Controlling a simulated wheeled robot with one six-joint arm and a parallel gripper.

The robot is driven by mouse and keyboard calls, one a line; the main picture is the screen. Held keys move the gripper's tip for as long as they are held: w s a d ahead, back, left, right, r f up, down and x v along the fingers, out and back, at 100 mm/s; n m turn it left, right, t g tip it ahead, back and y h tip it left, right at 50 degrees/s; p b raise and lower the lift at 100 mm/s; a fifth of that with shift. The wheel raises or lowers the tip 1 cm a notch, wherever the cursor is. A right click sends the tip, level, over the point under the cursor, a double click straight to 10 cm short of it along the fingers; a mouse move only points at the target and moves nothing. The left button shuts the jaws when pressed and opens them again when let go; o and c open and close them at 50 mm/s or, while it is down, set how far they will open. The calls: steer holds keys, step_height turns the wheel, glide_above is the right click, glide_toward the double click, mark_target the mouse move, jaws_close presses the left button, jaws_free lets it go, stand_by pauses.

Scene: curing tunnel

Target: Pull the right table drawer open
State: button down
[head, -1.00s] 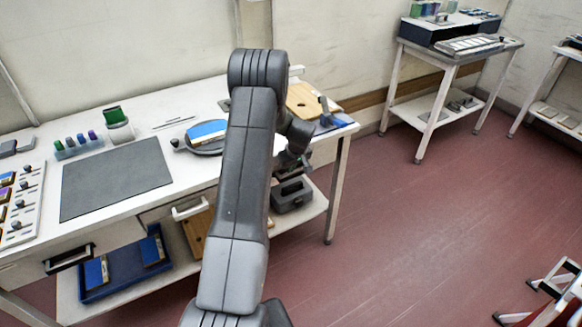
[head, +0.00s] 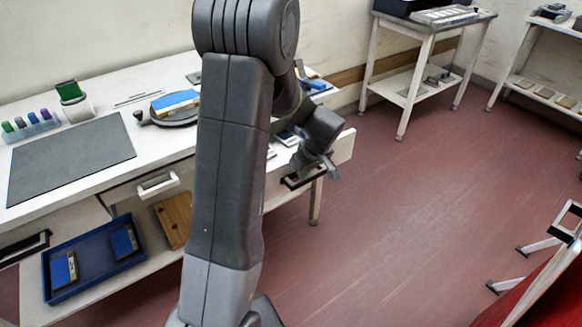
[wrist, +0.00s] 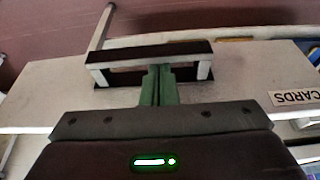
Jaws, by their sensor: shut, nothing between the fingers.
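The right table drawer (head: 343,149) stands pulled out from the table's right end in the head view, with small items showing inside. My arm hides part of it. Its black-fronted handle (head: 303,178) also shows in the wrist view (wrist: 130,52), on a pale front with an upside-down "CARDS" label (wrist: 295,96). My gripper (head: 314,166) is at this handle. In the wrist view its green fingers (wrist: 158,72) are shut together, with their tips at the handle's opening, close to the bar. I cannot tell whether they touch it.
The white table (head: 110,100) holds a grey mat (head: 70,165) and a round stand with a blue item. A middle drawer with a white handle (head: 158,185) is closed. A blue tray (head: 95,262) sits on the lower shelf. The red floor (head: 400,220) to the right is clear.

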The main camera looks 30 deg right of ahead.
steer(key=shift+s+d+b, duration=0.15)
steer(key=shift+s+b, duration=0.35)
steer(key=shift+s, duration=0.95)
steer(key=shift+s+d+b, duration=0.1)
steer(key=shift+s+b, duration=0.35)
steer(key=shift+s, duration=1)
